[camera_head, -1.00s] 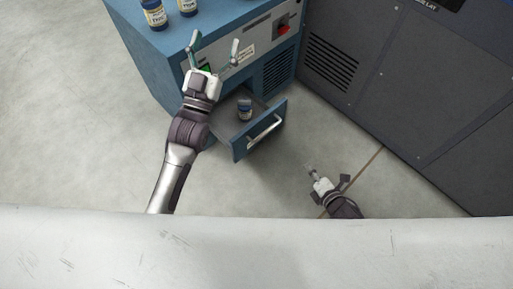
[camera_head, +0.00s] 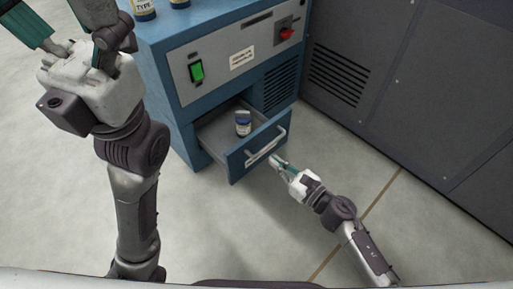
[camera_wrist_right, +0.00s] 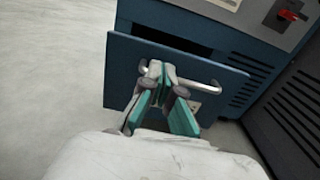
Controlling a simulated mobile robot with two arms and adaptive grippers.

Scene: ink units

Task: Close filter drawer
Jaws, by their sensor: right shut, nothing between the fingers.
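The filter drawer (camera_head: 232,164) is pulled out of the blue cabinet (camera_head: 172,88), with its front panel and silver handle (camera_head: 268,148) facing me. A small jar with a white label (camera_head: 243,124) stands inside it. My right gripper (camera_head: 275,160) is shut and empty, its fingertips at the drawer front by the handle. In the right wrist view the fingertips (camera_wrist_right: 160,70) overlap the handle bar (camera_wrist_right: 200,85); I cannot tell whether they touch it. My left gripper (camera_head: 65,30) is open and raised at the upper left, its fingertips partly cut off by the frame.
Jars (camera_head: 143,10) stand on the cabinet top. The cabinet face has a green switch (camera_head: 196,71) and a red knob (camera_head: 287,34). A dark grey cabinet (camera_head: 400,90) stands to the right. The floor before the drawer is clear.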

